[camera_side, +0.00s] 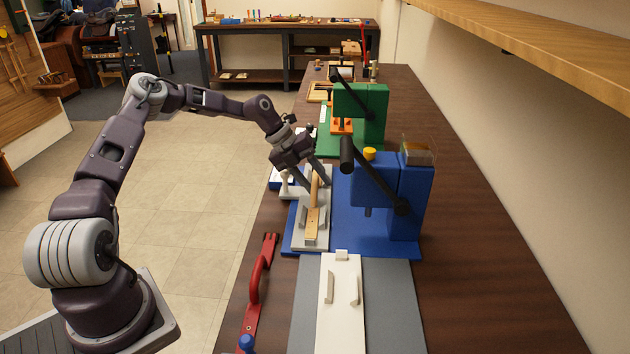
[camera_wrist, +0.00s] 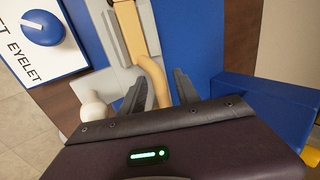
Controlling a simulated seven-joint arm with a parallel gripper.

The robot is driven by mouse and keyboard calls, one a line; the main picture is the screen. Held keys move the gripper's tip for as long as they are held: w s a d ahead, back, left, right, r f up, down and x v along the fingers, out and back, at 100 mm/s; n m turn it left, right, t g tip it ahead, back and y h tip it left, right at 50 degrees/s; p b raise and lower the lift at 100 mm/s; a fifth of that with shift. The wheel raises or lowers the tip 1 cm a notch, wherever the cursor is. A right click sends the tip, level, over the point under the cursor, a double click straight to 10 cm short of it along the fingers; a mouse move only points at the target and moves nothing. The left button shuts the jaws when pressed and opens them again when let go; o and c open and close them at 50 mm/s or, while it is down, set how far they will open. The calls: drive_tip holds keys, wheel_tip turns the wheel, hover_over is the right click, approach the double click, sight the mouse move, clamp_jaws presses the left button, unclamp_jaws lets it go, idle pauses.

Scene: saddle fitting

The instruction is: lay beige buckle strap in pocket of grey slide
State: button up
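The beige buckle strap (camera_side: 312,222) lies lengthwise along the grey slide (camera_side: 300,234) on the blue press base. In the wrist view, its wide flat part (camera_wrist: 136,30) sits between raised grey sides of the slide (camera_wrist: 108,42), and its narrower tail (camera_wrist: 157,80) curves toward my gripper. My gripper (camera_side: 313,187) is over the far end of the slide. In the wrist view, my gripper (camera_wrist: 160,76) is open, with its dark fingers apart on either side of the tail and gaps visible. I cannot tell whether the strap is fully seated in the pocket.
The blue press (camera_side: 385,205), with a black lever, stands close right of the slide. A white knob (camera_wrist: 95,112) is beside the slide, near a sign with a blue button (camera_wrist: 42,28). A green press (camera_side: 362,110) stands behind. A red handle (camera_side: 258,280) and white plate (camera_side: 341,305) are nearer.

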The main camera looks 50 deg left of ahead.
drive_tip(key=d+v, duration=0.1)
drive_tip(key=v, duration=1.1)
drive_tip(key=s+d+r+n+g+y, duration=0.1)
drive_tip(key=s+d+r+n+y, duration=0.1)
drive_tip(key=s+d+r+n, duration=0.4)
drive_tip(key=s+d+r+n+g+y, duration=0.1)
drive_tip(key=s+d+r+n+y, duration=0.3)
drive_tip(key=d, duration=0.5)
drive_tip(key=s+d+r+n+t, duration=0.1)
drive_tip(key=s+d+n, duration=0.2)
drive_tip(key=s+n, duration=0.5)
drive_tip(key=s+d+r+n+t+h, duration=0.1)
drive_tip(key=s+d+n, duration=0.2)
drive_tip(key=s+n, duration=0.6)
drive_tip(key=s, duration=0.5)
drive_tip(key=shift+s+d+r+t, duration=0.2)
drive_tip(key=shift+d+r+t, duration=0.15)
drive_tip(key=shift+t, duration=0.05)
